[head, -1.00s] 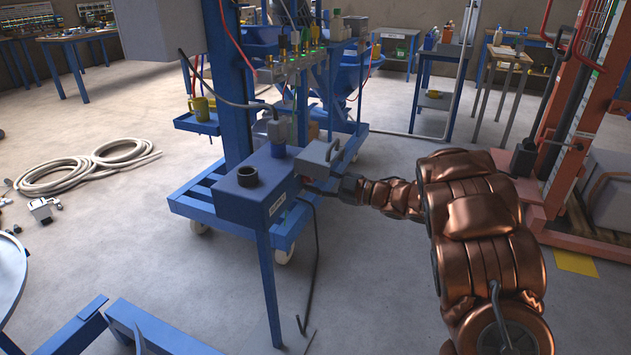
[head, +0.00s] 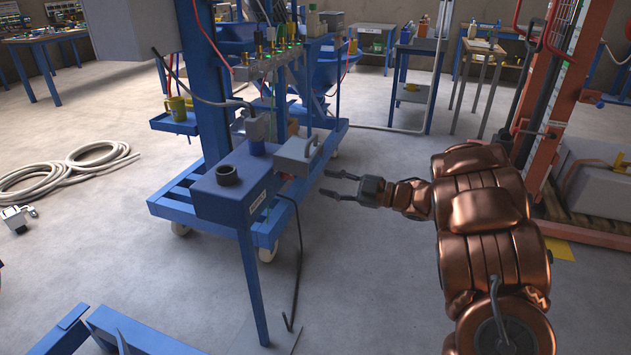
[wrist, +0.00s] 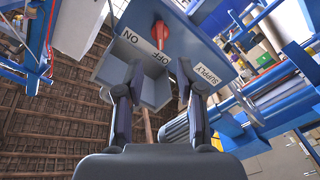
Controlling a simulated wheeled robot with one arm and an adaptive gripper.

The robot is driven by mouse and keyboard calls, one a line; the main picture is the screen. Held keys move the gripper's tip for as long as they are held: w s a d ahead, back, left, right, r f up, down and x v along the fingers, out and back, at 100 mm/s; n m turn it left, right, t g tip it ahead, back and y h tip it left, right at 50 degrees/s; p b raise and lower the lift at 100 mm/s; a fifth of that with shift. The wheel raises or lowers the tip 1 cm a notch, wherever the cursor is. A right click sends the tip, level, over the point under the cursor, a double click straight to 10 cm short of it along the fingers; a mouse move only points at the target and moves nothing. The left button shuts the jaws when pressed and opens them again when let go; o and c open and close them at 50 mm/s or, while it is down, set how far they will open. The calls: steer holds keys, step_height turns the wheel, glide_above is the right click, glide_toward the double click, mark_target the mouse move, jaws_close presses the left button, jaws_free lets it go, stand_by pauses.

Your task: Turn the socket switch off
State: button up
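My gripper is open and empty, apart from the box. Its dark fingers (wrist: 160,80) spread below the knob in the wrist view.
A grey handled box (head: 297,155) sits beside the supply box, close to my gripper. A blue wheeled frame (head: 175,205) stands behind. A dark cable (head: 299,260) hangs below. The floor under and in front of my gripper is clear.

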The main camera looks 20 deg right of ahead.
steer(key=shift+v, duration=1.1)
